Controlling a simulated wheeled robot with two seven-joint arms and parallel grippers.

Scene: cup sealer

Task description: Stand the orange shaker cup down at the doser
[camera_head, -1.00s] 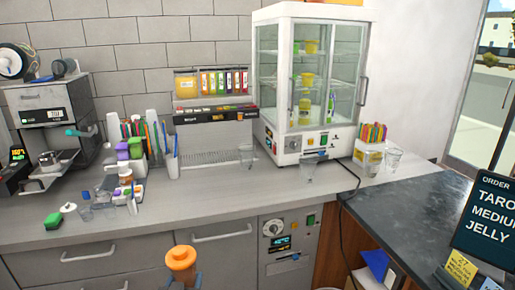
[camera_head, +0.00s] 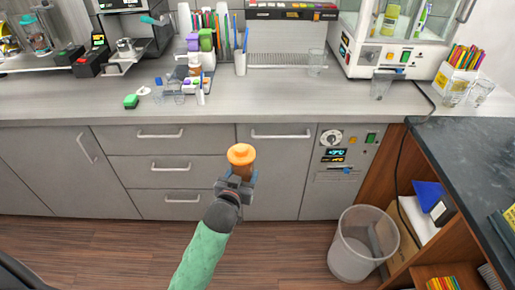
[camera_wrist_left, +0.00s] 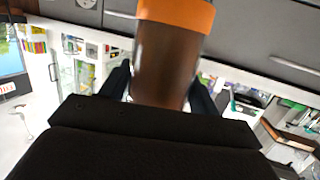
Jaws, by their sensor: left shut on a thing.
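The shaker cup has an orange lid (camera_head: 241,154) and a brown body that also shows in the left wrist view (camera_wrist_left: 168,65). My left gripper (camera_head: 238,181) is shut on the cup's body and holds it upright in front of the cabinet fronts, clear of the counter. In the wrist view the dark fingers stand on either side of the body. The unit that looks like the doser has a panel of coloured buttons (camera_head: 292,13) and a ribbed drip grate (camera_head: 280,60) at the counter's back. My right gripper is not in view.
A clear cup (camera_head: 316,62) stands at the grate's right end and another (camera_head: 381,84) nearer the front edge. A holder of straws (camera_head: 240,64) and bottles (camera_head: 196,68) stand left of the grate. The counter (camera_head: 270,98) before the grate is clear. A bin (camera_head: 345,262) stands on the floor.

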